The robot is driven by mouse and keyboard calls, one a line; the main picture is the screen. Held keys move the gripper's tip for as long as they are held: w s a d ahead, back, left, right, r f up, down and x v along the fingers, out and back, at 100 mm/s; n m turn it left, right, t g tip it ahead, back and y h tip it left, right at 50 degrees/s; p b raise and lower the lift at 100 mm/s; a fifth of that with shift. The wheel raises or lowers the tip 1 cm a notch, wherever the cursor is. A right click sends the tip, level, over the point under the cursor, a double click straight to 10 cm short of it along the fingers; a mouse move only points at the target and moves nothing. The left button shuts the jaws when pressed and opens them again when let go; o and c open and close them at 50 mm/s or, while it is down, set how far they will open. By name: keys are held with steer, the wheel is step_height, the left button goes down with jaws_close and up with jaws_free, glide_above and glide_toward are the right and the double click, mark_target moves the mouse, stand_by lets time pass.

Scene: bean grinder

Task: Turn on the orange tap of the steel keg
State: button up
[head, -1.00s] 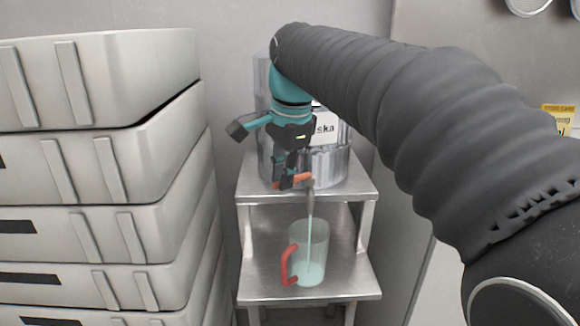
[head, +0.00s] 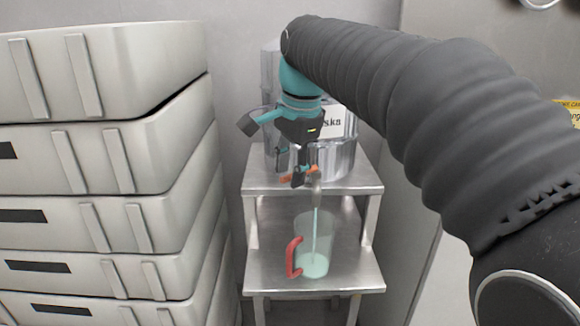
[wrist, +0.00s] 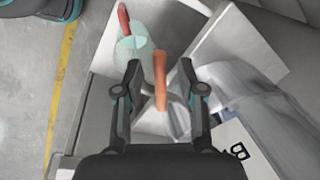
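The steel keg (head: 335,160) stands on the upper shelf of a metal stand, partly hidden behind my gripper. Its orange tap handle (head: 312,169) is at the front, partly covered by a finger. A stream of pale green liquid runs from the spout (head: 316,188) into a clear jug (head: 314,230) with a red handle (head: 292,257). The jug stands on the lower shelf with liquid in its bottom. My gripper (head: 290,168) is at the tap. In the wrist view my gripper (wrist: 160,72) is open, with the orange handle (wrist: 160,82) between its fingers and gaps on both sides.
A stack of pale crates (head: 110,160) stands close on the left. The metal stand (head: 258,272) has some bare shelf around the jug. A grey wall panel (head: 412,150) rises close on the right, partly behind my arm.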

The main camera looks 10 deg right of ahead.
steer(key=shift+r, duration=0.1)
step_height(320, 180, up, 12)
steer(key=s+d, duration=0.1)
steer(key=s, duration=0.1)
steer(key=shift+f, duration=0.2)
stand_by(0.3)
steer(key=s+d+f+n+t, duration=0.1)
steer(key=s+f+n, duration=0.3)
steer(key=f, duration=0.5)
steer(key=s+d+f+n+t, duration=0.1)
steer(key=s+d+f+n, duration=0.2)
steer(key=s+f, duration=0.4)
steer(key=s+d+f+n+t+h, duration=0.1)
steer(key=s+f+n, duration=0.4)
steer(key=f, duration=0.6)
steer(key=shift+s+d+f+t, duration=0.3)
steer(key=shift+s+d+f, duration=0.1)
steer(key=shift+s+d, duration=0.4)
